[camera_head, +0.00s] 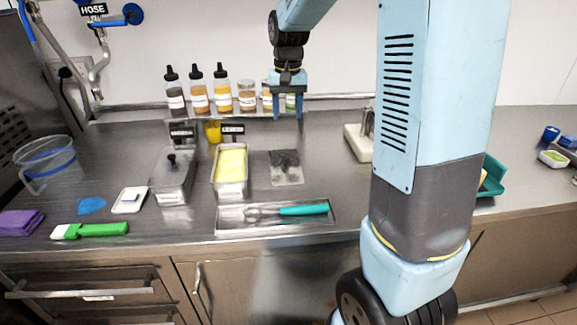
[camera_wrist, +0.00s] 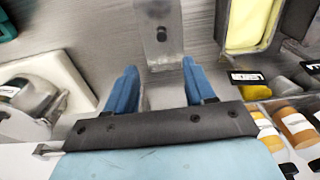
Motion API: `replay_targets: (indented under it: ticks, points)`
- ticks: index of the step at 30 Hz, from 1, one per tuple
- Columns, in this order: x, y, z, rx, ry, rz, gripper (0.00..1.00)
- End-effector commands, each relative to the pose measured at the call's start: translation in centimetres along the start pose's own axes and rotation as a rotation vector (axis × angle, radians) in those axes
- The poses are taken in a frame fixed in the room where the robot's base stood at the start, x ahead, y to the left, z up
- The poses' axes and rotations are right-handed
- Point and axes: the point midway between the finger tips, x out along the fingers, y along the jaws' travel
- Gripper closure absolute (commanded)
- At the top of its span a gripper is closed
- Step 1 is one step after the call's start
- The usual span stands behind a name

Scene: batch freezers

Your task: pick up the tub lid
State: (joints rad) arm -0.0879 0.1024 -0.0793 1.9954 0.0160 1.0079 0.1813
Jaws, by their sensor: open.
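The tub lid (camera_head: 287,177) is a small metal plate lying flat on the steel counter, just right of the open metal tub (camera_head: 215,178) of yellow ice cream. In the head view its upper part looks dark. In the wrist view the lid (camera_wrist: 161,14) shows a dark knob and lies beyond my fingertips. My gripper (camera_head: 287,112) points down above the back of the counter, behind and above the lid. Its two blue fingers are apart, with nothing held between them; they also show in the wrist view (camera_wrist: 159,85).
Another metal tub (camera_head: 173,180) has its lid on. Several bottles and jars (camera_head: 221,90) stand on the back shelf close to my gripper. A tray (camera_head: 235,222) with a teal-handled scoop (camera_head: 303,210) lies in front. A white-based item (camera_head: 357,145) stands right of the lid.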

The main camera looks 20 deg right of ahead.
Motion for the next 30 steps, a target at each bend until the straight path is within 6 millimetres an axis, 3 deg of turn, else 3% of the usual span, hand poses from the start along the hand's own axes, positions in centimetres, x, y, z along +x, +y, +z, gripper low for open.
replay_targets:
  ticks: [8, 21, 30]
  points:
    - [2.3, -0.4, -1.9, 0.015, -0.036, 0.013, 0.46]
    - [9.2, -0.3, -1.6, 0.014, -0.038, 0.014, 0.46]
    - [11.1, -0.2, -1.5, 0.015, -0.036, 0.013, 0.46]
